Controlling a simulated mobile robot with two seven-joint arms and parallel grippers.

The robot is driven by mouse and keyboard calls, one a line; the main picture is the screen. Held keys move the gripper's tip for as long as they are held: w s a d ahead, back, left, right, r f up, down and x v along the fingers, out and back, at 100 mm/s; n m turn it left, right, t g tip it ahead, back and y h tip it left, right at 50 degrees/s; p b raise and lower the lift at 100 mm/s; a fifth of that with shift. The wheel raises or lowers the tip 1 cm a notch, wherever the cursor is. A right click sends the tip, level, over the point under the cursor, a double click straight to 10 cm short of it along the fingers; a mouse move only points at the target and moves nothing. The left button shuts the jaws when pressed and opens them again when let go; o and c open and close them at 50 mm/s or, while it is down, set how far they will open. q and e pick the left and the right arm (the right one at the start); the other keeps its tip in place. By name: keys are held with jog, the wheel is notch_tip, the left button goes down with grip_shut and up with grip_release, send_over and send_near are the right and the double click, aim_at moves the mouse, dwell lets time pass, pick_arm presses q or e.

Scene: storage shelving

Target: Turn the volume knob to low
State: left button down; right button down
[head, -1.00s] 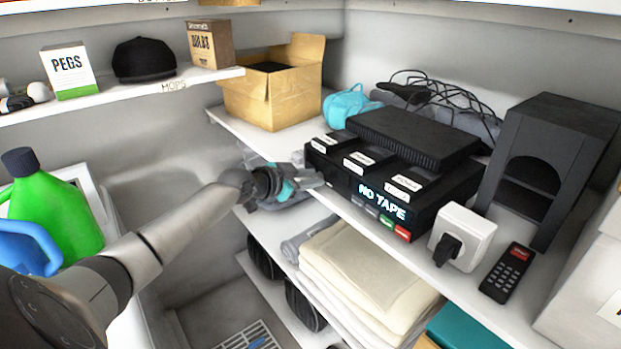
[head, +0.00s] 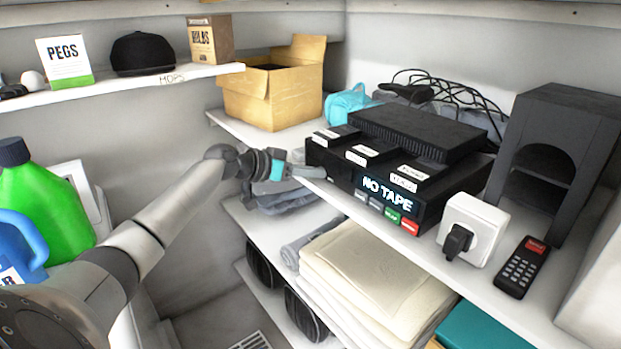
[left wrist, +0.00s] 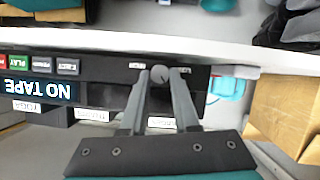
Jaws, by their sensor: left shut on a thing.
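The black tape player (head: 335,168) stands on the shelf, its display reading "NO TAPE". It shows upside down in the left wrist view (left wrist: 100,97). The small round grey volume knob (left wrist: 159,74) is on its front face, with a tiny pale label on either side, too small to read for sure. My left gripper (left wrist: 163,73) is shut on the knob, one finger on each side. In the head view the left gripper (head: 312,173) is at the left end of the player's front, and its fingers hide the knob. My right gripper is not in view.
A white box with a black plug (head: 473,228) and a remote (head: 522,267) lie right of the player. A cardboard box (head: 273,92) stands behind left, and a black arched cabinet (head: 550,150) at right. Folded towels (head: 365,280) fill the shelf below.

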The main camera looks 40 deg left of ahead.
pick_arm(q)
jog(key=shift+n, duration=0.4)
jog(key=c, duration=0.6)
grip_release()
jog(key=shift+c, duration=0.2)
jog(key=shift+s+a, duration=0.1)
jog(key=v, duration=1.5)
jog(key=shift+a+b, duration=0.25)
jog(key=shift+b, duration=0.15)
